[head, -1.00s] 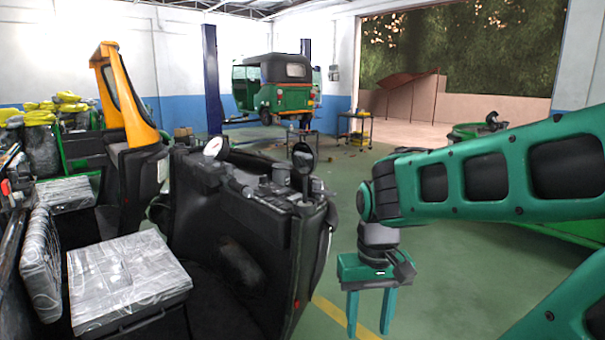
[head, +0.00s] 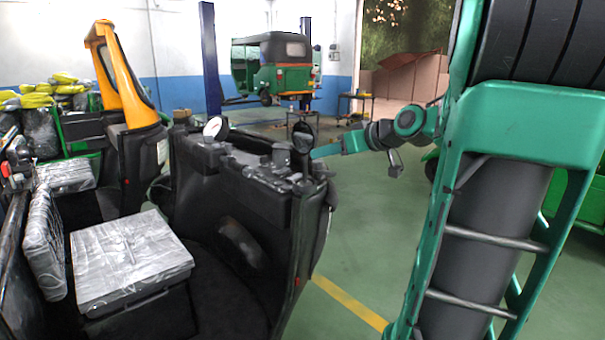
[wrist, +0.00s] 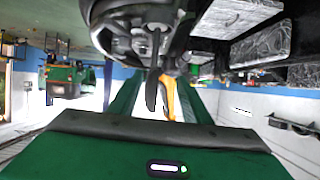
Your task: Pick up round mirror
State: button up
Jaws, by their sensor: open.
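A dark round mirror (head: 303,133) stands on a stalk at the right end of the black dashboard of the front vehicle. A second round mirror with a pale face (head: 213,127) stands on the left side of that dashboard. My gripper (head: 314,153) is stretched out sideways to the left, its fingers just beside the dark mirror's lower part. In the wrist view my gripper (wrist: 163,85) is open with its two green fingers spread. A dark, thin shape that looks like the mirror edge-on (wrist: 152,88) appears between them. I cannot tell whether they touch.
The black dashboard (head: 245,185) lies close below and left of the gripper. A silver-wrapped seat (head: 130,260) and an orange frame (head: 122,75) are further left. A green rickshaw (head: 280,68) stands behind. The green floor (head: 360,230) right of the dashboard is open.

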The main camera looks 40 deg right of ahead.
aim_at(306, 138)
jog(key=shift+n+t, duration=0.3)
jog(key=shift+t, duration=0.4)
jog(key=shift+w+d+r, duration=0.1)
jog(key=shift+w+r, duration=0.1)
jog(key=shift+w, duration=1.7)
jog(key=shift+w+d+r, duration=0.15)
jog(key=shift+w, duration=1.7)
jog(key=shift+w+d+r, duration=0.1)
jog(key=shift+w+r, duration=0.1)
jog(key=shift+w, duration=1.7)
grip_shut()
